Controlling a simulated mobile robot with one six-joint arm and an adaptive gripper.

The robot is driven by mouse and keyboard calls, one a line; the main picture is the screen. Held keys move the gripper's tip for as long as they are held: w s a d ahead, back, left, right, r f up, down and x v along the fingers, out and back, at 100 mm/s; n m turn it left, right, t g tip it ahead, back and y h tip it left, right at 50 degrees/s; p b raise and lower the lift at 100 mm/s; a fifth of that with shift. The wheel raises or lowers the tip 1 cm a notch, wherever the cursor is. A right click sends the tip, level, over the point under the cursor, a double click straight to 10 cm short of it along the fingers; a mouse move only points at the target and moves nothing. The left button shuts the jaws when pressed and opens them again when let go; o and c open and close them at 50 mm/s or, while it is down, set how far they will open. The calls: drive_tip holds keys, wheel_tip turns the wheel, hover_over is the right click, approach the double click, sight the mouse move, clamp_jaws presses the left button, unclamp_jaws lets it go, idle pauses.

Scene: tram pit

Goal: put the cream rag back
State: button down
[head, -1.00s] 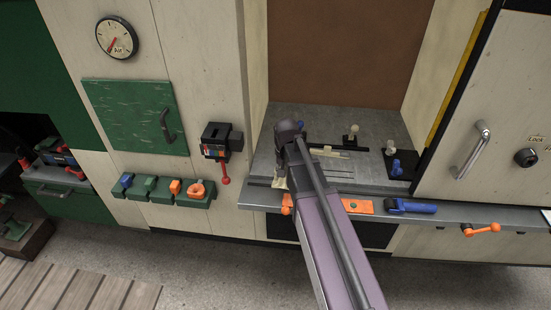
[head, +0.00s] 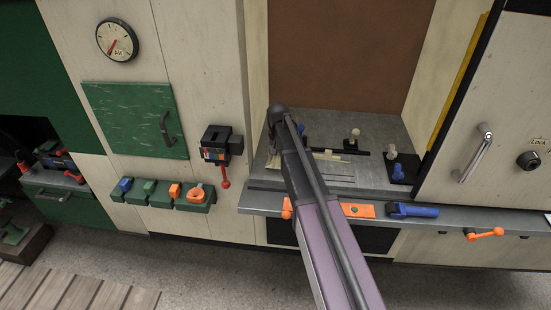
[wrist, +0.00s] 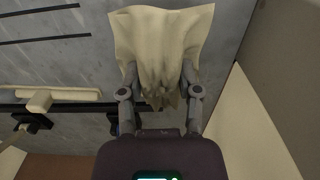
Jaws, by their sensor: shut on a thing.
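The cream rag (wrist: 160,35) is pinched between the two fingers of my gripper (wrist: 159,80) in the wrist view. Its bunched part sits between the fingers and its wider part spreads out beyond them. Grey worktop shows behind it; I cannot tell whether the rag touches it. In the head view my arm reaches into the left part of the recess and hides most of the gripper. A small pale bit of the rag (head: 273,161) shows left of the arm.
A cream T-shaped tool (wrist: 60,96) lies beside a black holder on the worktop (head: 372,128). Blue-handled and white-knobbed items stand at the recess's right. An orange plate (head: 357,210) and a blue tool (head: 412,210) lie on the front ledge. A cream side wall (wrist: 255,125) is close to the gripper.

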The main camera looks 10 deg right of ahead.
sight(276, 157)
drive_tip(key=shift+w, duration=0.1)
drive_tip(key=shift+w, duration=0.25)
drive_tip(key=shift+w+f, duration=0.15)
drive_tip(key=shift+w, duration=1)
wheel_tip(276, 157, down, 2)
drive_tip(key=shift+s+b, duration=0.15)
drive_tip(key=shift+b, duration=0.95)
drive_tip(key=shift+f+b, duration=0.6)
drive_tip(key=shift+f, duration=0.2)
drive_tip(key=shift+c, duration=1.5)
unclamp_jaws()
drive_tip(key=shift+r, duration=0.15)
